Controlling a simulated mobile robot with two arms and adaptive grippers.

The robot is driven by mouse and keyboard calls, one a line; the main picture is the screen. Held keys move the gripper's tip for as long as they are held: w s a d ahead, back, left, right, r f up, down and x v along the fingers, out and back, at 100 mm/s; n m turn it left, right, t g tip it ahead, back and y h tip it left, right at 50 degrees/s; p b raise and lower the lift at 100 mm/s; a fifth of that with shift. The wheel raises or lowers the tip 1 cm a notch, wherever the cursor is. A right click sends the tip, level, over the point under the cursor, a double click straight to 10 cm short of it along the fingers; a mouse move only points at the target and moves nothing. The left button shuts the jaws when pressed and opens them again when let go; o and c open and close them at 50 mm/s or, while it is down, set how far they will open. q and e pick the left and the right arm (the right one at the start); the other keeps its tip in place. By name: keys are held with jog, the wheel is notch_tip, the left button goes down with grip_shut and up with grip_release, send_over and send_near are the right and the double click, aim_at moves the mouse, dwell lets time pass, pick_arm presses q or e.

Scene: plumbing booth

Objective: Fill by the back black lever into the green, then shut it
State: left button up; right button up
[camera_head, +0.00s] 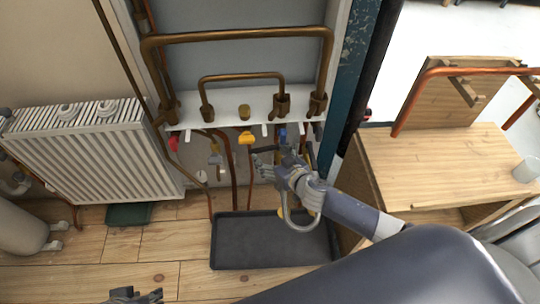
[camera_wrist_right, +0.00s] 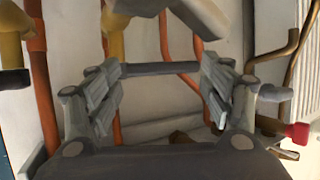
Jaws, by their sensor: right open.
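My right gripper (camera_head: 268,158) is under the white shelf (camera_head: 235,112), among the valves and hanging pipes. In the right wrist view its fingers (camera_wrist_right: 160,95) are apart with nothing held between them; pipes show behind. A dark lever-like part (camera_wrist_right: 14,80) is at the left edge of that view, outside the fingers; I cannot tell whether it is the back black lever. A dark green flat object (camera_head: 128,214) lies on the floor below the radiator; I cannot tell whether it is a container. My left gripper (camera_head: 137,296) shows partly at the bottom edge, its jaws unclear.
A red handle (camera_head: 173,143), a grey lever (camera_head: 214,156), a yellow handle (camera_head: 246,138) and a blue handle (camera_head: 283,134) hang along the shelf. A dark tray (camera_head: 225,245) lies on the floor below. A radiator (camera_head: 95,155) stands left, a wooden bench (camera_head: 430,165) right.

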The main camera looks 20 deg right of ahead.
jog(key=shift+s+a+r, duration=0.1)
jog(key=shift+a+r, duration=0.05)
jog(key=shift+a, duration=0.05)
jog(key=c, duration=0.4)
jog(key=shift+a, duration=0.1)
jog(key=c, duration=0.5)
jog(key=shift+w+a+f, duration=0.1)
jog(key=shift+w+f, duration=0.1)
jog(key=shift+w, duration=0.05)
grip_shut()
grip_release()
jog(key=o, duration=2.1)
jog(key=shift+o, duration=0.2)
jog(key=shift+s, duration=0.1)
jog(key=v, duration=1.2)
jog(key=shift+d, duration=0.2)
